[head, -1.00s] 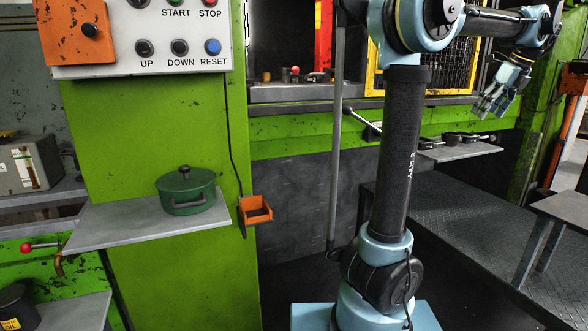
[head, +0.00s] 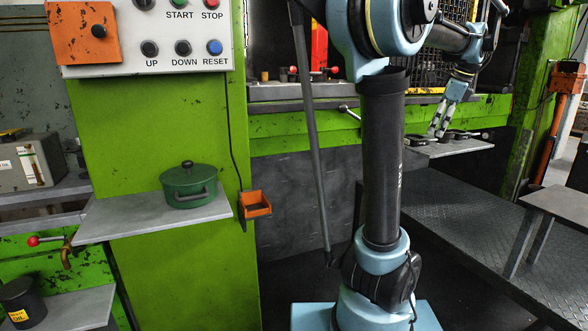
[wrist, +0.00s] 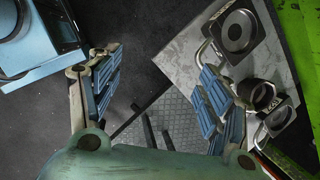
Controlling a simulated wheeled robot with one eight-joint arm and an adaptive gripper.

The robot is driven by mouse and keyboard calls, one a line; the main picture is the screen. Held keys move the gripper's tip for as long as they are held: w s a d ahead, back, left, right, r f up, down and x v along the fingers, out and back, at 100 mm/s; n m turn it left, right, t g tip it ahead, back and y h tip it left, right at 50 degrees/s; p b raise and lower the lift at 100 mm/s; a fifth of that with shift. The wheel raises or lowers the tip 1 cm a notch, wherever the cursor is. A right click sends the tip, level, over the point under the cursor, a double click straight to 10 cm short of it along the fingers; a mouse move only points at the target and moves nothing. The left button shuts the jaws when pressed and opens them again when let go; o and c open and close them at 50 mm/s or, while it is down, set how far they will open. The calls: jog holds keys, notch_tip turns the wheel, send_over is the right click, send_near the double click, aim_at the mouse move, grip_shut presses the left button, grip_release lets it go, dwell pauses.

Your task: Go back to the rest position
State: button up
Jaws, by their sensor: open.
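My gripper (head: 441,119) hangs at the right of the head view, pointing down, just in front of a small grey shelf (head: 452,147) on the green press. In the wrist view my gripper (wrist: 155,85) shows its two blue padded fingers wide apart with nothing between them. The grey shelf (wrist: 180,62) lies beyond the right finger there. It carries dark metal ring-shaped tools (wrist: 236,33), one partly covered by the finger.
A green lidded pot (head: 189,186) stands on a left shelf (head: 110,219) beside an orange holder (head: 255,204). A control panel (head: 147,35) is above. A chequered metal platform (head: 450,230) and a grey table (head: 562,202) are at the right.

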jog(key=s+a+f+n+g+h, duration=0.1)
jog(key=s+a+f+n, duration=0.5)
jog(key=a+f+n, duration=0.5)
jog(key=s+a+f+n, duration=0.6)
jog(key=s+a+f, duration=0.15)
jog(key=a, duration=0.55)
jog(key=s+a+f+n, duration=0.1)
jog(key=s+f+n, duration=0.2)
jog(key=f, duration=0.2)
jog(key=s+a+f+n, duration=0.2)
jog(key=s+f+n, duration=0.1)
jog(key=f, duration=0.3)
jog(key=shift+s+a+f+n+h, duration=0.15)
jog(key=shift+a+f+n+h, duration=0.15)
jog(key=shift+n, duration=0.5)
